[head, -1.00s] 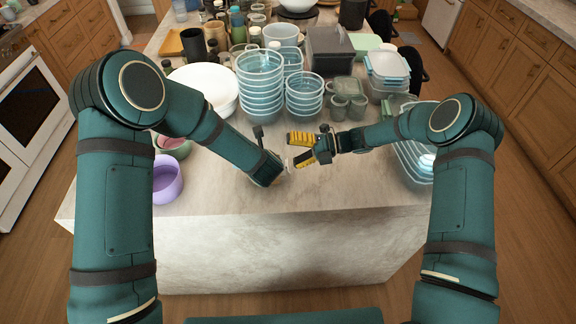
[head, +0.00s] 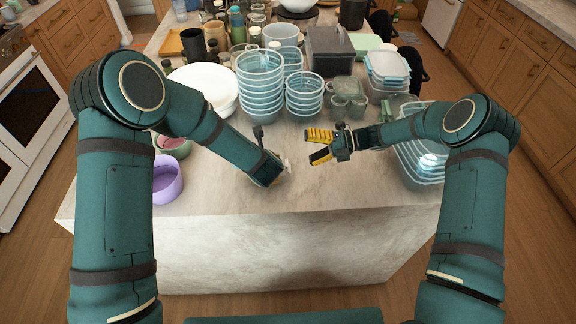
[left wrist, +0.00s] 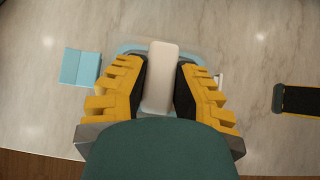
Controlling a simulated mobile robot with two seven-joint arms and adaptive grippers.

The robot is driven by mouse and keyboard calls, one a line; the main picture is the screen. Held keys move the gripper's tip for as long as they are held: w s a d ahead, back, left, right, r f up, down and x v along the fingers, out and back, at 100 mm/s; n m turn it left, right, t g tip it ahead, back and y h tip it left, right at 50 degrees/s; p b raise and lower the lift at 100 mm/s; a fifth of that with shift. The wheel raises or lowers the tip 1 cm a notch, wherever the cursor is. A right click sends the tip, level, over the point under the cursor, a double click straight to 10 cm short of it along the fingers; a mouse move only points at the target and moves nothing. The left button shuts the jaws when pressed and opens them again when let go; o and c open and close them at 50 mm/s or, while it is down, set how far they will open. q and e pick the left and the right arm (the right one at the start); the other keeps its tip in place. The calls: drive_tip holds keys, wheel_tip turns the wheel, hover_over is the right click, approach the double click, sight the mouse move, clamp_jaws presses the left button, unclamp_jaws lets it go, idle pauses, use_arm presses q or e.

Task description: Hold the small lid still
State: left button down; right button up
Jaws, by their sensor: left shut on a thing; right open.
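The small lid (left wrist: 160,78), a pale rounded slab, stands between the fingers of my left gripper (left wrist: 162,66) in the left wrist view. Both fingers close on its sides. In the head view my left gripper (head: 274,170) is low over the counter's front part, its fingers mostly hidden by its own wrist. My right gripper (head: 313,147) is open and empty, to the right of the left one and apart from it. One of its fingers also shows at the right edge of the left wrist view.
A light-blue piece (left wrist: 80,67) lies left of my left gripper, and a light-blue rim (left wrist: 130,47) shows behind the lid. Bowl stacks (head: 260,85) stand behind, a purple bowl (head: 168,180) at left, clear containers (head: 422,160) at right.

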drive_tip(key=shift+d, duration=0.15)
drive_tip(key=shift+c, duration=1.4)
drive_tip(key=shift+a+f+n+h, duration=0.95)
drive_tip(key=shift+f+n+h, duration=0.55)
drive_tip(key=shift+n, duration=1.5)
drive_tip(key=shift+a+f+n+h, duration=1.1)
drive_tip(key=shift+n+h, duration=0.6)
drive_tip(key=shift+n, duration=1.3)
drive_tip(key=shift+a+f+n+h, duration=0.8)
drive_tip(key=shift+f+n+h, duration=0.75)
drive_tip(key=shift+n, duration=1.45)
drive_tip(key=shift+r, duration=0.1)
drive_tip(key=c, duration=0.7)
